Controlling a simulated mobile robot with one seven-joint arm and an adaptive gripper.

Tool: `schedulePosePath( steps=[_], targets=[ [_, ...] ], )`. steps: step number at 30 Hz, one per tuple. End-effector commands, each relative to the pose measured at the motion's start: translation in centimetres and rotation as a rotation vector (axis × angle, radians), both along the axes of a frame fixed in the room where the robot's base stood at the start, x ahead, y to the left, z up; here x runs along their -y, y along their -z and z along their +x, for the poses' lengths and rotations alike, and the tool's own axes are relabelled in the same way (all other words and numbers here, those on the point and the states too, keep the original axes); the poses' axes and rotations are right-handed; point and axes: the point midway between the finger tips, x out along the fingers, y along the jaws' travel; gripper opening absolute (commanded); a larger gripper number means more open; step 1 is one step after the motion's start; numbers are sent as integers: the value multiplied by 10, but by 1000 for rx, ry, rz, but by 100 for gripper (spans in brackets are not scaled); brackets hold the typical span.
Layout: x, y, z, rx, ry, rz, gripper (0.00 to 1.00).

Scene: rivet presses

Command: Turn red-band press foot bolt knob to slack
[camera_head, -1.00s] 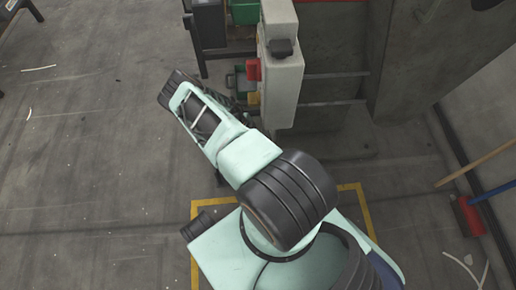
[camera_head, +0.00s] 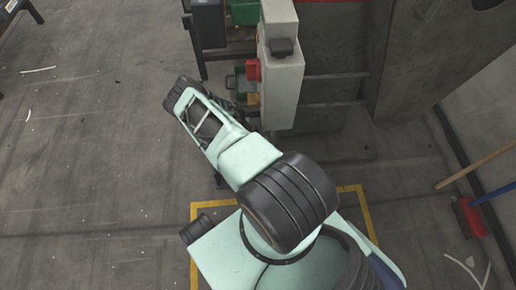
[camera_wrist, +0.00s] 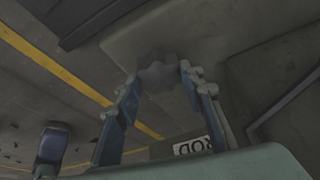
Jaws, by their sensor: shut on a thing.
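In the wrist view my gripper (camera_wrist: 159,78) has its two blue-grey fingers on either side of a dark grey lobed knob (camera_wrist: 157,72). The fingers are shut on it, and the knob sits at the fingertips against a grey surface. The picture is dim, so I cannot tell how far the knob is turned. In the head view my own arm hides the gripper and the knob. A pale grey machine housing (camera_head: 283,85) with a red block (camera_head: 253,70) on its side stands beyond my arm; I cannot make out a red band for certain.
A label with large letters (camera_wrist: 194,147) shows below the fingers in the wrist view. Yellow floor lines (camera_head: 195,268) surround my base. A broom with a red head (camera_head: 469,216) leans at the right wall. Open concrete floor (camera_head: 90,160) lies at left.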

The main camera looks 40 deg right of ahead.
Motion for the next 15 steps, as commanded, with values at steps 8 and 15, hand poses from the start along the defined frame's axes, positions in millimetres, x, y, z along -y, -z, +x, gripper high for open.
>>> schedulePosePath(
  steps=[8,15],
  targets=[
    [-1,0,0,0,-57,0,12],
    [-2,0,-2,-1,-217,0,12]
  ],
)
